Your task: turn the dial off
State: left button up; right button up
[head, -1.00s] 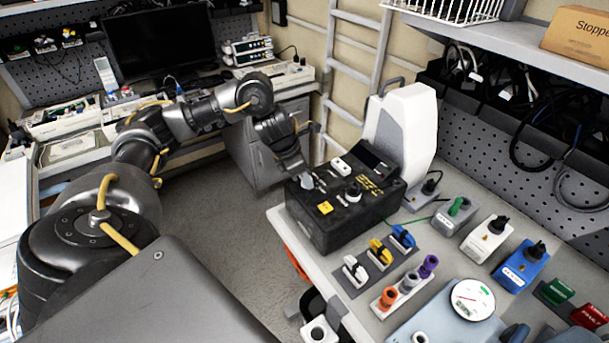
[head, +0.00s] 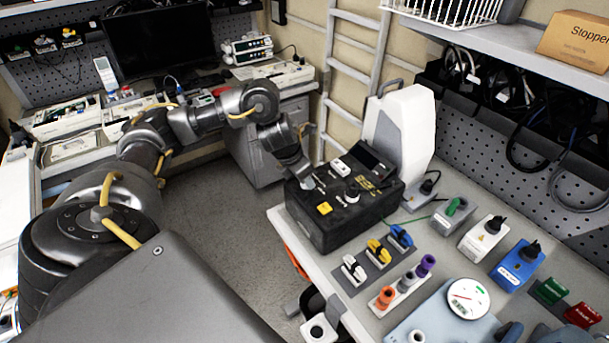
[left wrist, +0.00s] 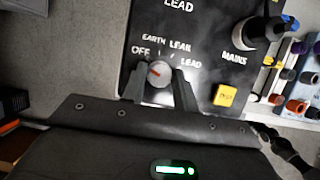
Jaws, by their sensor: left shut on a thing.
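The dial (left wrist: 158,73) is a round grey knob with a red mark on the black tester box (head: 327,229). Labels reading OFF, EARTH, LEAK and LEAD are printed around it. In the left wrist view the red mark points up and left, toward the OFF label. My left gripper (left wrist: 159,78) is shut on the dial, one finger on each side. In the head view my left gripper (head: 306,181) reaches down to the near-left corner of the box top and largely hides the dial.
The box top also carries a yellow button (head: 324,209) and a black knob (head: 352,194). A white upright unit (head: 402,125) stands behind it. Colored plugs and sockets, a blue box (head: 519,267) and a round gauge (head: 469,299) crowd the bench to the right.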

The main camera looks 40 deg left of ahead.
pick_arm(q)
jog(key=o, duration=1)
jog(key=p+v, duration=0.2)
jog(key=v, duration=0.8)
jog(key=shift+s+a+r, duration=0.1)
jog(key=shift+r, duration=0.3)
